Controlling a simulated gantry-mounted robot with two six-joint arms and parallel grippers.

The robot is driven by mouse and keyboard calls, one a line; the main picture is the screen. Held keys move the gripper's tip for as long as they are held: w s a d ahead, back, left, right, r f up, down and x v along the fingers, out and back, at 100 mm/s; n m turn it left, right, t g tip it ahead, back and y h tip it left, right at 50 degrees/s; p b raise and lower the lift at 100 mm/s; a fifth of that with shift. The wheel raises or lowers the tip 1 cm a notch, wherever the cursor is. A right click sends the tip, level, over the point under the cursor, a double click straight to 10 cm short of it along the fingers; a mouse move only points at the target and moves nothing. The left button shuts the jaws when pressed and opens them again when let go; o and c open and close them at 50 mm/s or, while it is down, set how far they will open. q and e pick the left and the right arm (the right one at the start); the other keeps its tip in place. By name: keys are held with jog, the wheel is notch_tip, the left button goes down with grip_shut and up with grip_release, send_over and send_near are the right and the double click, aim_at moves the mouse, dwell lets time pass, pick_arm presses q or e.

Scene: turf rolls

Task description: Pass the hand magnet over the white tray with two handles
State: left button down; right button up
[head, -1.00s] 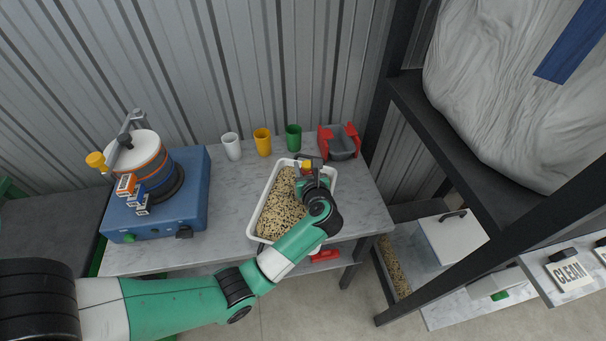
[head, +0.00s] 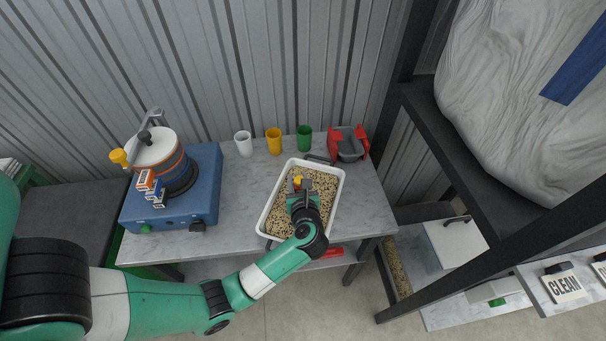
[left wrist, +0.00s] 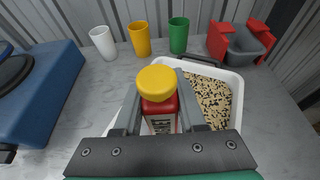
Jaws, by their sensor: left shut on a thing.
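The white tray (head: 271,200) stands on the marble-topped table, filled with pale and dark grains. One dark handle (head: 318,159) shows at its far end; my arm partly covers the near end. My left gripper (head: 298,189) is above the tray's left-middle part. It is shut on the hand magnet (left wrist: 159,103), a red body with a round yellow cap (head: 297,181) and a printed label. In the left wrist view the magnet is upright between the fingers, and the tray (left wrist: 238,100) lies beyond and to the right. The magnet's lower end is hidden. My right gripper is not in view.
White (head: 243,145), yellow (head: 273,142) and green (head: 304,138) cups stand behind the tray. A grey container with red sides (head: 349,146) is at the back right. A blue machine (head: 205,180) with a round pan stands left. A dark frame post (head: 400,90) rises at right.

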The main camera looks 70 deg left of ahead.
pick_arm(q)
jog(key=shift+s+d+r, duration=0.15)
jog(key=shift+s, duration=0.15)
jog(key=shift+w, duration=0.1)
jog(key=shift+w+a+b, duration=1)
jog(key=shift+w+a, duration=0.75)
jog(key=shift+a, duration=0.35)
notch_tip(320, 180, up, 8)
jog(key=s+a+p, duration=0.1)
jog(key=s+p, duration=0.2)
jog(key=p, duration=0.8)
jog(key=shift+a, duration=0.2)
